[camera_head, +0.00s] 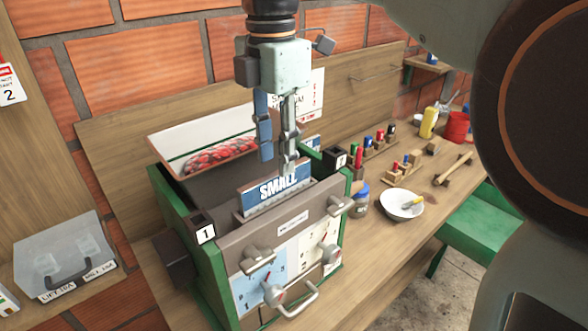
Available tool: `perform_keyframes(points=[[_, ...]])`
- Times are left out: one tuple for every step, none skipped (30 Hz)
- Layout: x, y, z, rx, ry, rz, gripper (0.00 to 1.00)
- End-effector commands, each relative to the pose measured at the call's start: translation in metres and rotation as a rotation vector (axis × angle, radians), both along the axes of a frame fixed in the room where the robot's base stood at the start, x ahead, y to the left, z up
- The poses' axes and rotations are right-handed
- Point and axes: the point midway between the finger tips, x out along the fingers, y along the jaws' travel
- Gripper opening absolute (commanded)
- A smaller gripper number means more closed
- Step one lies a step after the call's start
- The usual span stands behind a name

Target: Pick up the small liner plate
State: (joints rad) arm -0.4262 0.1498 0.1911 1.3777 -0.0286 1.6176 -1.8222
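The small liner plate (262,193) is a blue plate with white "SMALL" lettering. It stands upright in the top of the grey and green machine (245,238), behind the front panel's upper edge. My gripper (277,166) points down just above the plate. Its two fingers are apart, with a gap between them, and nothing shows held. The right finger's tip overlaps the plate's top edge in the picture; I cannot tell whether it touches. The plate's lower part is hidden inside the machine.
Knobs and a handle (299,301) stick out from the machine's front. A white bowl (400,204) and jar (361,199) stand right on the wooden bench.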

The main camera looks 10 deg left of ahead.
Motion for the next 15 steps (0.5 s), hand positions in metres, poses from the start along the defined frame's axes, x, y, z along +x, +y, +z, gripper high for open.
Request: perform_keyframes(points=[[0.0, 0.0, -0.003, 0.0, 0.0, 0.0, 0.32], [0.0, 0.0, -0.005, 0.0, 0.0, 0.0, 0.32], [0.001, 0.0, -0.01, -0.001, 0.001, 0.0, 0.32], [0.001, 0.0, -0.014, -0.001, 0.002, 0.0, 0.32], [0.001, 0.001, -0.018, -0.001, 0.002, 0.0, 0.32], [0.002, 0.001, -0.025, -0.002, 0.003, 0.0, 0.32], [0.003, 0.001, -0.03, -0.002, 0.003, 0.0, 0.32], [0.003, 0.001, -0.035, -0.002, 0.003, 0.0, 0.32], [0.003, 0.001, -0.04, -0.001, 0.002, 0.0, 0.32], [0.003, 0.001, -0.044, 0.0, 0.001, 0.0, 0.32], [0.003, 0.001, -0.047, 0.0, 0.001, 0.0, 0.32], [0.003, 0.001, -0.049, 0.001, 0.001, 0.0, 0.32], [0.003, 0.002, -0.051, 0.001, -0.001, 0.0, 0.32], [0.003, 0.002, -0.052, 0.001, -0.001, 0.0, 0.32], [0.003, 0.002, -0.053, 0.001, -0.001, 0.0, 0.32]])
